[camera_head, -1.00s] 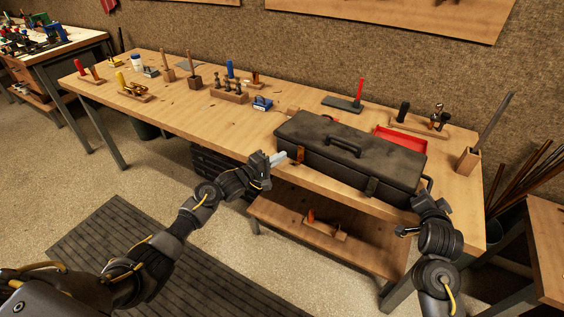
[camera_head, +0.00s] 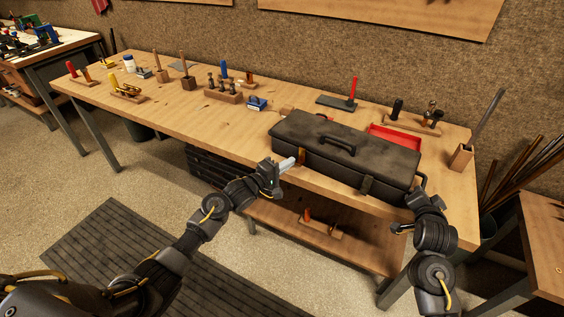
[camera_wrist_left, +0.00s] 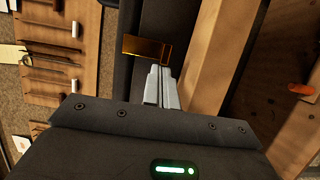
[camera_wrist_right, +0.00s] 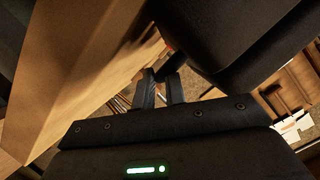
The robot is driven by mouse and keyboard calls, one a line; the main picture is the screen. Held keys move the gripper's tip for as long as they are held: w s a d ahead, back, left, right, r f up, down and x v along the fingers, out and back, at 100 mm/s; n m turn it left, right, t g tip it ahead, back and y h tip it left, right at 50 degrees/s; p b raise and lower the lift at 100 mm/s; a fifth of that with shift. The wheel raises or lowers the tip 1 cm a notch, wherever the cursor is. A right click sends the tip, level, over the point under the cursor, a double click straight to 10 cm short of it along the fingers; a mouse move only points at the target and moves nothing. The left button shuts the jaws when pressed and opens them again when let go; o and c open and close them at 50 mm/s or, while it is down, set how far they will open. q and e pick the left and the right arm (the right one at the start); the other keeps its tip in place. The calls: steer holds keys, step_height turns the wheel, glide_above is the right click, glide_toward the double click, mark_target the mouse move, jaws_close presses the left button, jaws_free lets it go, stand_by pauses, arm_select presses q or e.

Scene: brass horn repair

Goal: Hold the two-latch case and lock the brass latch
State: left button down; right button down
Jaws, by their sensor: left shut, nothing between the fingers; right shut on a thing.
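The dark two-latch case (camera_head: 318,160) lies closed near the front edge of the workbench. Its brass latch (camera_head: 302,157) is at the left of the front face, and a dull dark latch (camera_head: 366,185) is at the right. My left gripper (camera_head: 290,162) is shut and empty, its pale fingertips close beside the brass latch. In the left wrist view the fingers (camera_wrist_left: 164,85) point at the lower right of the brass latch (camera_wrist_left: 143,47); contact is unclear. My right gripper (camera_wrist_right: 162,88) is shut on the dark side handle (camera_wrist_right: 172,65) at the case's right end.
A red tray (camera_head: 395,138) sits behind the case's right part. A wooden block with an upright tool (camera_head: 461,157) stands at the bench's right end. Several tools stand along the back. Left of the case, the bench (camera_head: 215,118) front is clear. A lower shelf (camera_head: 285,222) is underneath.

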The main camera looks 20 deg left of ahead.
mark_target(287, 152)
arm_select(q)
steer(key=shift+d, duration=0.1)
steer(key=a, duration=0.2)
steer(key=w+a, duration=0.1)
steer(key=a, duration=0.1)
steer(key=shift+w+a, duration=0.15)
steer(key=shift+a, duration=0.05)
steer(key=v, duration=1)
steer(key=shift+d, duration=0.1)
arm_select(e)
steer(key=c, duration=1.4)
jaws_free()
steer(key=shift+o, duration=0.2)
